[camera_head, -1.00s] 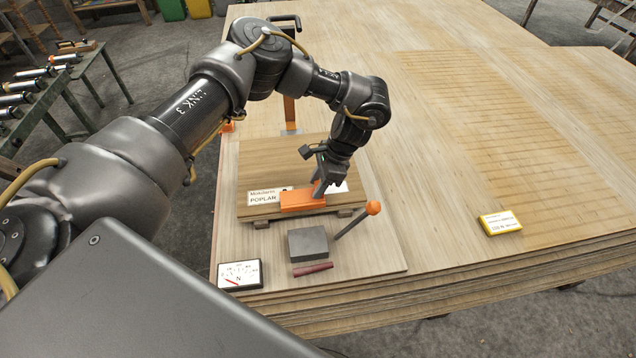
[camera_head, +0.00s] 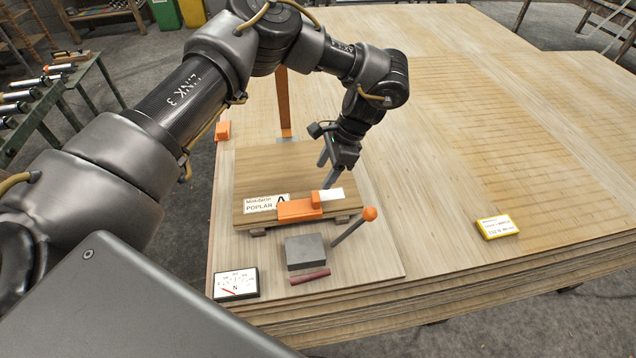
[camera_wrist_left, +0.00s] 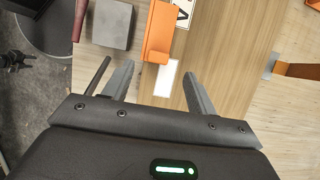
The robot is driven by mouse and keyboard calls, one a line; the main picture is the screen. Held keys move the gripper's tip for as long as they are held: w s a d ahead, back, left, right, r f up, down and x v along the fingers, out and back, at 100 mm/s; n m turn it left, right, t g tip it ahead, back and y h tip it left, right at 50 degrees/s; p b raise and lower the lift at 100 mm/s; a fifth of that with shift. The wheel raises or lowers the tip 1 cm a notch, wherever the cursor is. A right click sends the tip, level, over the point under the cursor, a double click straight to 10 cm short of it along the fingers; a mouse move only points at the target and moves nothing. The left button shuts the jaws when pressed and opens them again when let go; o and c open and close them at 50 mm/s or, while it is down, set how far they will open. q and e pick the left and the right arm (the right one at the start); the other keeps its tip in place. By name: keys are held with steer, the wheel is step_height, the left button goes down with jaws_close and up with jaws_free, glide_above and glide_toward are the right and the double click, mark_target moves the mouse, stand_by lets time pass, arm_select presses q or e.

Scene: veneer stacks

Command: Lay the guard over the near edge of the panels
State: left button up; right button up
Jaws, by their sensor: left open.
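The orange guard (camera_head: 298,208) lies along the near edge of the small stack of panels (camera_head: 262,167), between the POPLAR label and a white patch. It has a raised orange part at its right end. Whether it sits fully flush cannot be told. In the left wrist view the guard (camera_wrist_left: 158,32) is ahead of the fingers and apart from them. My left gripper (camera_head: 327,174) is open and empty just above the panels, behind and right of the guard. Both fingers of the gripper (camera_wrist_left: 157,80) show in the left wrist view with nothing between them but the panel and white patch beyond.
In front of the panels lie a grey block (camera_head: 305,251), a dark red stick (camera_head: 310,276), an orange-knobbed rod (camera_head: 352,229) and a dial box (camera_head: 236,284). An orange post (camera_head: 283,105) stands behind. A yellow box (camera_head: 497,226) lies right; the sheet between is clear.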

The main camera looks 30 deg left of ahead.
arm_select(q)
steer(key=shift+v, duration=2.05)
arm_select(e)
steer(key=shift+d, duration=0.35)
